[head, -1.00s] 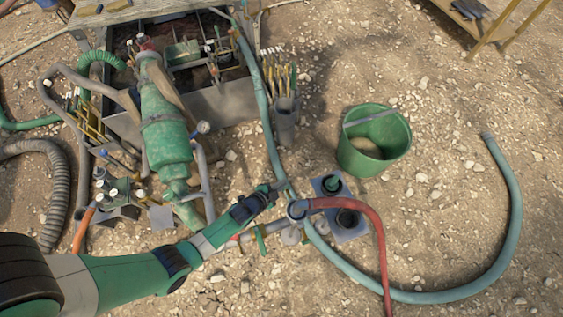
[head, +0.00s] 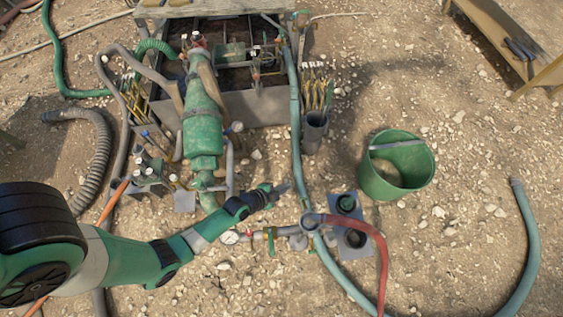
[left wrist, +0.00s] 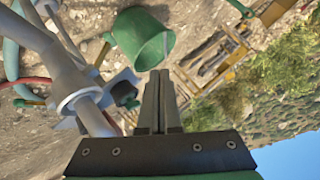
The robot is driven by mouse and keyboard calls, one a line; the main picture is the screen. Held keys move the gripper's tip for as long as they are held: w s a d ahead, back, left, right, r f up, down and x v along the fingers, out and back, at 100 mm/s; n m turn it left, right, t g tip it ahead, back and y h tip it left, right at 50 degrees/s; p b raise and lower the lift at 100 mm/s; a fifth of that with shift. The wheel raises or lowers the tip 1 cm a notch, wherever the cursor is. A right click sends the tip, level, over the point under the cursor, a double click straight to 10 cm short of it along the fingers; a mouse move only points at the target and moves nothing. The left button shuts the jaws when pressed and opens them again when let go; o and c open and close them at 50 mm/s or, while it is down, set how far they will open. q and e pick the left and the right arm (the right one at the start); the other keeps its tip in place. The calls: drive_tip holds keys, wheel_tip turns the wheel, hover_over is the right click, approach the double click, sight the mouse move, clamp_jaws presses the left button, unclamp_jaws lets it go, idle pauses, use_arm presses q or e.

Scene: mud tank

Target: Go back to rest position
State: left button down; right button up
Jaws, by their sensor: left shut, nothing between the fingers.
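My left gripper (head: 284,188) is shut and empty. In the head view it reaches in from the left, above the ground and left of the two-hole grey block (head: 352,240). In the left wrist view its closed fingers (left wrist: 158,102) point up the picture, with nothing between them. A grey pipe with valves (head: 260,236) lies below the gripper in the head view; a grey pipe fitting (left wrist: 82,98) stands close on the left in the left wrist view. My right gripper is in neither view.
A green bucket (head: 395,165) stands on the right. The mud tank (head: 255,105) with a green pump (head: 203,130) is at the back. A red hose (head: 383,262) and a teal hose (head: 530,240) curve over the ground. Stony ground between bucket and teal hose is clear.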

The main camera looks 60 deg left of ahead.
use_arm(q)
drive_tip(key=shift+s+a+r, duration=0.35)
drive_tip(key=shift+s+r, duration=0.3)
drive_tip(key=shift+r, duration=0.15)
drive_tip(key=shift+d, duration=0.1)
